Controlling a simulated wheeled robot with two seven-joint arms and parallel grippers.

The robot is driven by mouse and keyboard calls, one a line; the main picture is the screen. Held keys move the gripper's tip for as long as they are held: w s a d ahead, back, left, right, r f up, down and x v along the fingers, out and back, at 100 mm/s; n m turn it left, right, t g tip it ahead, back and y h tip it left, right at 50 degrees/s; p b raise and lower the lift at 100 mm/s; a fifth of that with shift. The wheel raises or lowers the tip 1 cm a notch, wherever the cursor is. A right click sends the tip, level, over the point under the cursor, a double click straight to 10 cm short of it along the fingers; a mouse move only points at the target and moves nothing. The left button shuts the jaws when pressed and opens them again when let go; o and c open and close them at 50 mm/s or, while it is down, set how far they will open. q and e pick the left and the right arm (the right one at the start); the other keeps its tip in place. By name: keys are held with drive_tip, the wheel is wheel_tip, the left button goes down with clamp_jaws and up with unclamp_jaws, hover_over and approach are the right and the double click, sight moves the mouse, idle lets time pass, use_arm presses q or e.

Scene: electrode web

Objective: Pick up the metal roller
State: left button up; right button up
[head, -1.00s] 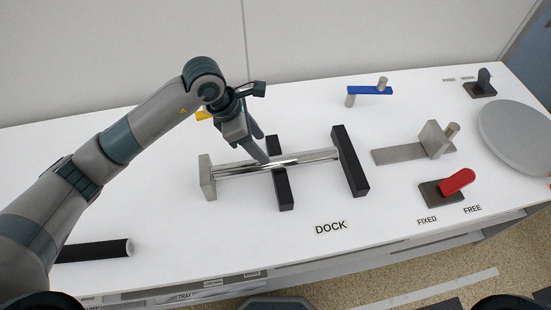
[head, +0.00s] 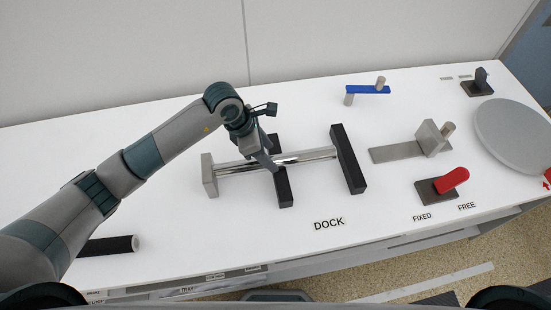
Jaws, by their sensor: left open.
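The shiny metal roller (head: 310,155) lies across two black supports on the white table, with a grey end block (head: 208,176) at its left end. My left gripper (head: 266,165) comes down over the roller near the left black support (head: 284,190). Its fingers point down at the roller and are open. I cannot tell whether they touch the roller, and part of the roller is hidden behind them. My right gripper is not in view.
The right black support (head: 348,160) stands near the roller's right end. Further right are a grey bracket (head: 395,153), a red-handled lever (head: 452,181) and a grey disc (head: 515,135). A blue crank (head: 368,90) stands behind. A black rod (head: 108,245) lies front left. The table front by the DOCK label is clear.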

sight(274, 158)
use_arm(q)
drive_tip(key=p+x, duration=0.1)
drive_tip(key=x, duration=0.1)
drive_tip(key=shift+w+d+f, duration=0.1)
drive_tip(key=shift+d+f, duration=0.15)
drive_tip(key=shift+f, duration=0.45)
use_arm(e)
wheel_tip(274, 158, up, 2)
use_arm(q)
drive_tip(key=shift+c, duration=0.4)
drive_tip(key=shift+w, duration=0.1)
clamp_jaws()
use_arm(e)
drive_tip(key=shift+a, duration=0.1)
use_arm(q)
drive_tip(key=shift+d+r, duration=0.1)
drive_tip(key=shift+r, duration=0.05)
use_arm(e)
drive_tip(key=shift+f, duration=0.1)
